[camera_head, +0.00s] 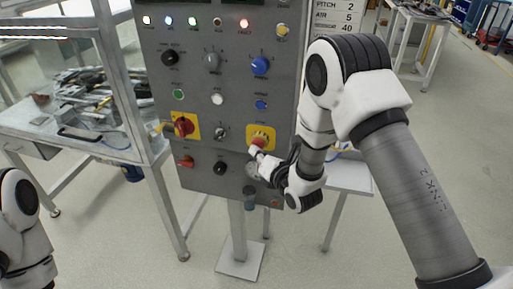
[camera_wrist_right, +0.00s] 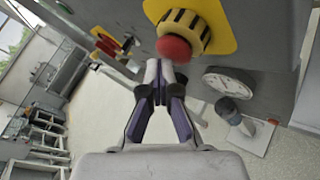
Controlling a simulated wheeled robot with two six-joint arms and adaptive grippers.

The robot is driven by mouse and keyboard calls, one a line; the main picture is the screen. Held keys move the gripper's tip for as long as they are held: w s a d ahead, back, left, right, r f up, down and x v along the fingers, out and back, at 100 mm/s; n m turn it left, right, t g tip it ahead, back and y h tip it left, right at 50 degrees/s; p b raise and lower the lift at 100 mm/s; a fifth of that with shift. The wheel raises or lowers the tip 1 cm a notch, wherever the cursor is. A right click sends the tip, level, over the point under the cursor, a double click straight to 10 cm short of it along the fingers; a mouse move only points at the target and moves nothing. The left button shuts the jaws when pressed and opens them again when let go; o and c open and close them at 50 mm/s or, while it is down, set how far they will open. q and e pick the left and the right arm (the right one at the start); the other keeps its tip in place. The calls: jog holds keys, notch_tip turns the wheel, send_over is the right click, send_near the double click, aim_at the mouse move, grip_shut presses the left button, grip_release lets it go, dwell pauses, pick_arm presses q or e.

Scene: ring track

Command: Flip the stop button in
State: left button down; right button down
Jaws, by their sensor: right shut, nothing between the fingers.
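The stop button is a red mushroom knob on a yellow plate, low on the right of the grey control panel. In the head view the stop button (camera_head: 259,141) is partly covered by my right gripper (camera_head: 254,151). In the right wrist view the red stop button (camera_wrist_right: 174,48) stands out from a black and yellow collar. My right gripper (camera_wrist_right: 163,64) is shut and empty, its fingertips just below the knob's face; I cannot tell whether they touch it. Part of my left arm shows at the lower left of the head view; its gripper is out of view.
The control panel (camera_head: 215,65) stands on a post and carries several knobs, lamps and a red switch (camera_head: 184,125) on a yellow plate. A round dial (camera_wrist_right: 228,82) is beside the stop button. A workbench (camera_head: 75,120) with tools stands at left. Open floor lies around.

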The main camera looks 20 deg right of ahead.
jog(key=shift+s+a, duration=0.55)
jog(key=shift+s, duration=0.2)
jog(key=s+a, duration=0.2)
jog(key=s+b, duration=0.1)
jog(key=s, duration=0.1)
jog(key=shift+s+a, duration=0.1)
jog(key=shift+a, duration=0.3)
dwell(0.4)
